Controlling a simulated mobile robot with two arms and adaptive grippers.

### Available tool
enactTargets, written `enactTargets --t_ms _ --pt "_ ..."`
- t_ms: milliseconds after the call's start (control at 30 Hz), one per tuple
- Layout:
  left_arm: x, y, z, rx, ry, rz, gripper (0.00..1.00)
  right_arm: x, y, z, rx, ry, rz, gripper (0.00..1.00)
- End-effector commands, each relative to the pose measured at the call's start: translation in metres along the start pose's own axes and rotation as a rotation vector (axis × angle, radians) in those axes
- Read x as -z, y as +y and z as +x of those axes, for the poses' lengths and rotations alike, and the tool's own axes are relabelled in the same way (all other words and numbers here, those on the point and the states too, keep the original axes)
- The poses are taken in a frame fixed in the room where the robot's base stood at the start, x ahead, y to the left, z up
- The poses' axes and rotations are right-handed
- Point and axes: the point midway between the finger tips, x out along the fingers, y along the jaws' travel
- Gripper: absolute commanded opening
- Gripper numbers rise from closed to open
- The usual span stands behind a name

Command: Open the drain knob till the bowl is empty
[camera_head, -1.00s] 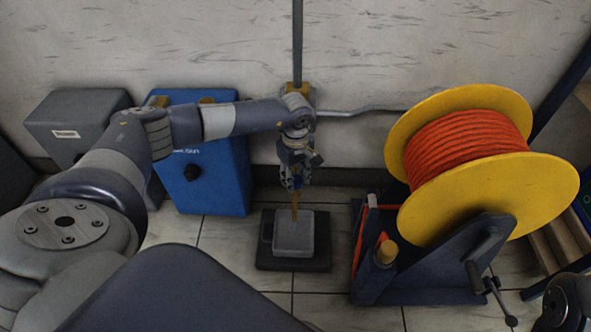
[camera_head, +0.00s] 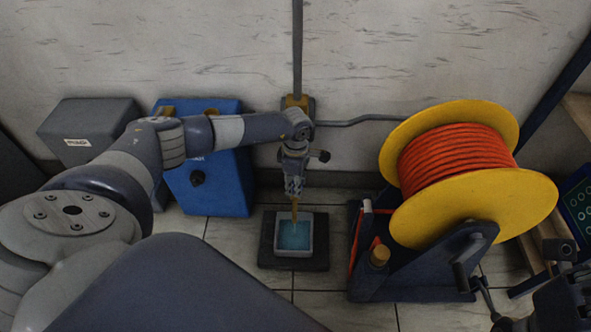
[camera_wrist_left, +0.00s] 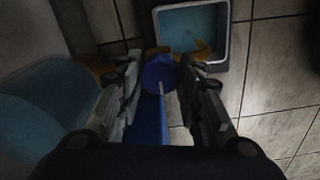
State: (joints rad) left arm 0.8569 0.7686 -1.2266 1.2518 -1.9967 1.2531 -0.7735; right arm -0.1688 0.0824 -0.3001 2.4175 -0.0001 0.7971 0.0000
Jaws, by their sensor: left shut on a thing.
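In the head view my left gripper (camera_head: 293,186) reaches down in front of the wall pipe. In the left wrist view my left gripper (camera_wrist_left: 158,78) has its fingers on either side of a round blue knob (camera_wrist_left: 159,74) and is shut on it. The bowl (camera_wrist_left: 45,105) holds blue liquid at the left of that view; my arm hides it in the head view. A brown spout (camera_head: 294,210) points down into a square grey container (camera_head: 277,251) holding teal liquid, also in the wrist view (camera_wrist_left: 224,42). My right gripper (camera_head: 568,275) is dark and partly cut off at lower right.
A yellow reel (camera_head: 475,205) with orange hose stands on a dark frame to the right. A blue box (camera_head: 222,180) and a grey box (camera_head: 88,125) stand at the left by the wall. The container rests on a dark base (camera_head: 310,262) on the tiled floor.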

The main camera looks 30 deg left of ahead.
Motion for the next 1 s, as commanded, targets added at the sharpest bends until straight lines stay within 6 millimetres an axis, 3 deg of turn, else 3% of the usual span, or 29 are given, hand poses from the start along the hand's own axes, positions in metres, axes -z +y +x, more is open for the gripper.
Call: enactTargets --t_ms 500,533,600,1000 --pt "0.0001 0.0003 0.0 -0.001 0.0 -0.02 0.1 0.0 0.0 -0.0008 -0.002 -0.005 0.001 0.0" --pt "0.0002 0.0003 -0.0001 -0.001 0.0 -0.02 0.36 0.0 0.0 -0.0008 -0.002 -0.005 0.001 0.0" --pt "0.0002 0.0003 0.0 -0.001 0.0 -0.02 0.52 0.0 0.0 -0.0008 -0.002 -0.005 0.001 0.0" --pt "0.0 0.0007 -0.0032 -0.001 -0.001 -0.02 0.54 -0.0006 0.0003 -0.0013 -0.001 -0.008 0.0 0.0"
